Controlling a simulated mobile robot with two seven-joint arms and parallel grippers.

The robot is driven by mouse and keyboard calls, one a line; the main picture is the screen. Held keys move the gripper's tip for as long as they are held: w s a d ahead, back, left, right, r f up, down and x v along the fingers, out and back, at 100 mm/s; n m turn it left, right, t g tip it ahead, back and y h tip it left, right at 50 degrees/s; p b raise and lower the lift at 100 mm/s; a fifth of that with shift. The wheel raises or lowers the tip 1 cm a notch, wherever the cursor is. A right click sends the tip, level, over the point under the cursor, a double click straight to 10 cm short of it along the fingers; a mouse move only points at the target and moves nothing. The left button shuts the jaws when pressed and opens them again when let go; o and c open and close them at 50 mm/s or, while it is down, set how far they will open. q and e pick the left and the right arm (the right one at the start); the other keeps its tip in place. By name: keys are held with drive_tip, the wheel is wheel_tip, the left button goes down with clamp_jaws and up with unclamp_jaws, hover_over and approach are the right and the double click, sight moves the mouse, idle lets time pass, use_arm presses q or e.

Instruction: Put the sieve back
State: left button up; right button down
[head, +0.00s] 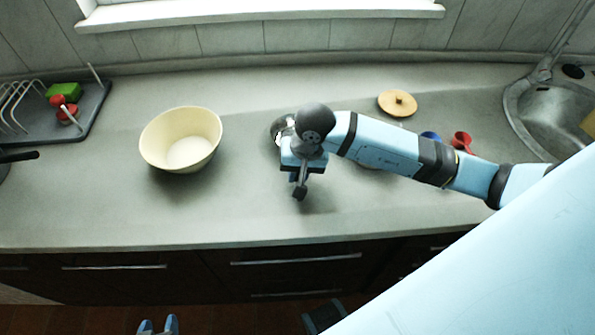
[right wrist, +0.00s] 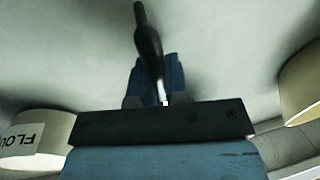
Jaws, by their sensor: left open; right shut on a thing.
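My right gripper (head: 298,178) is over the middle of the counter, pointing down. In the right wrist view its blue fingers (right wrist: 157,80) are shut on a slim black handle (right wrist: 148,45), which I take for the sieve's. The sieve's mesh is not clearly seen; the gripper and wrist hide much of it. My left gripper (head: 158,326) is at the bottom edge of the head view, in front of the counter, open and empty.
A cream bowl (head: 181,140) stands left of my right gripper. A dish rack (head: 85,112) with red and green things is far left. A wooden lid (head: 397,103), a red scoop (head: 461,141) and a sink (head: 535,110) are right. A labelled tin (right wrist: 35,140) shows in the right wrist view.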

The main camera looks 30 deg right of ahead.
drive_tip(key=shift+f, duration=0.3)
drive_tip(key=c, duration=1.1)
unclamp_jaws()
drive_tip(key=shift+c, duration=0.2)
